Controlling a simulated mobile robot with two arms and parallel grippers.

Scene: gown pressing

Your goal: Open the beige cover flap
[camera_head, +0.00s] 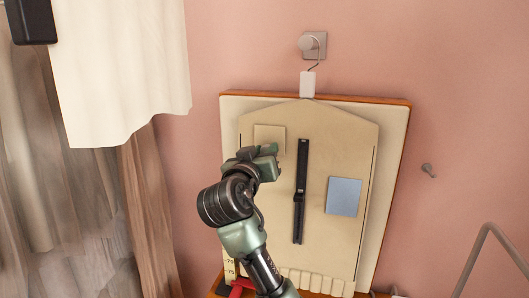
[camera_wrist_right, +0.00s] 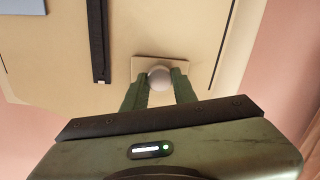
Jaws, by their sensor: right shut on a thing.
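The beige cover flap (camera_head: 270,138) is a small square plate near the upper left of a tan panel (camera_head: 330,140). It lies flat against the panel, as far as I can see. In the right wrist view the flap (camera_wrist_right: 150,64) carries a round grey knob (camera_wrist_right: 160,76). My right gripper (camera_head: 267,152) reaches up to the flap's lower edge in the head view and hides part of it. In the wrist view its green fingers (camera_wrist_right: 160,86) sit on either side of the knob, shut on it. My left gripper is not in view.
A black strap (camera_head: 300,190) and a blue square (camera_head: 344,197) are on the same panel, right of my right gripper. The panel hangs below a wall hook (camera_head: 313,45). A cream cloth (camera_head: 120,70) and grey-brown drapes hang at left.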

